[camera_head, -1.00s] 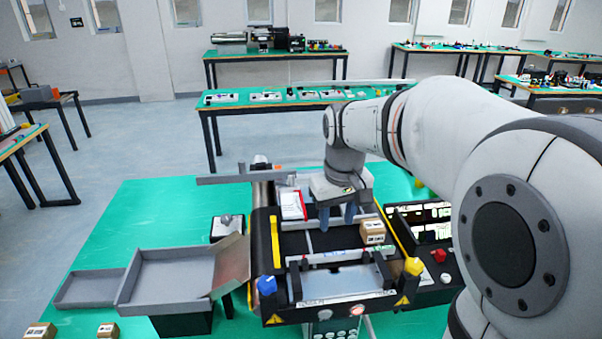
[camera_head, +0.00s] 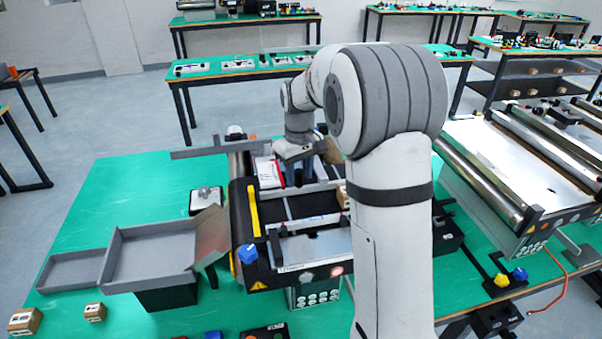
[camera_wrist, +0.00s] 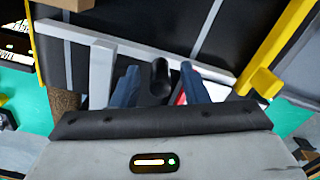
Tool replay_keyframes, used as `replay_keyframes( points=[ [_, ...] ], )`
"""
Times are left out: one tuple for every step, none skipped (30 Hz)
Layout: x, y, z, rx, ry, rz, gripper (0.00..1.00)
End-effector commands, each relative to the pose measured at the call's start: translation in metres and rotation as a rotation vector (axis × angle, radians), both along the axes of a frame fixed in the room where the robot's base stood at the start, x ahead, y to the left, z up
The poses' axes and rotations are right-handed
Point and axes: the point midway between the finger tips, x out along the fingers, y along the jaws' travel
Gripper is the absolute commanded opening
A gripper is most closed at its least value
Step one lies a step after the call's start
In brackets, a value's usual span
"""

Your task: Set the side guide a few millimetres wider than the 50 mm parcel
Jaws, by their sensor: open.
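My gripper (camera_head: 294,172) is open over the far part of the black conveyor. In the wrist view its two blue fingers (camera_wrist: 159,90) stand on either side of a small black knob (camera_wrist: 160,76), with gaps visible; contact cannot be told. The knob stands beside a pale grey guide bar (camera_wrist: 100,52) that runs slantwise across the picture above the dark belt (camera_wrist: 165,28). A brown parcel (camera_head: 343,196) sits on the belt, partly hidden by my arm. A brown box edge (camera_wrist: 70,4) also shows at the top of the wrist view.
A yellow rail (camera_head: 253,211) edges the conveyor, with a blue knob (camera_head: 247,253) at its near corner. A grey tray (camera_head: 150,255) stands left. Small boxes (camera_head: 25,321) lie front left. Another conveyor (camera_head: 520,160) is at right.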

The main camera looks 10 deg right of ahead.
Motion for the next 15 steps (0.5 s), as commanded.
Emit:
replay_keyframes(
  points=[
    [-0.0002, -0.0002, -0.0034, 0.0, 0.001, 0.0, 0.4],
    [0.0, -0.0002, -0.0052, 0.0, 0.0, -0.001, 0.4],
    [0.0, -0.0002, -0.0069, 0.0, 0.0, -0.001, 0.4],
    [-0.0001, -0.0003, -0.0078, 0.0, 0.0, -0.001, 0.4],
    [-0.0002, -0.0003, -0.0084, 0.0, 0.0, -0.001, 0.4],
    [-0.0002, -0.0003, -0.0089, 0.0, -0.001, -0.001, 0.4],
    [-0.0002, -0.0004, -0.009, 0.0, -0.001, -0.001, 0.4],
    [-0.0002, -0.0004, -0.009, 0.0, -0.001, -0.001, 0.4],
    [-0.0001, -0.0005, -0.0089, 0.0, -0.001, -0.001, 0.4],
    [-0.0001, -0.0005, -0.0089, 0.0, -0.001, -0.001, 0.4],
    [-0.0001, -0.0005, -0.0088, 0.0, -0.001, -0.001, 0.4],
    [-0.0001, -0.0005, -0.0088, 0.0, -0.001, -0.001, 0.38],
    [-0.0001, -0.0006, -0.0087, 0.0, -0.001, -0.002, 0.35],
    [-0.0002, -0.0006, -0.0087, 0.0, -0.001, -0.002, 0.33],
    [-0.0002, -0.0006, -0.0087, 0.0, -0.001, -0.002, 0.3]
  ],
)
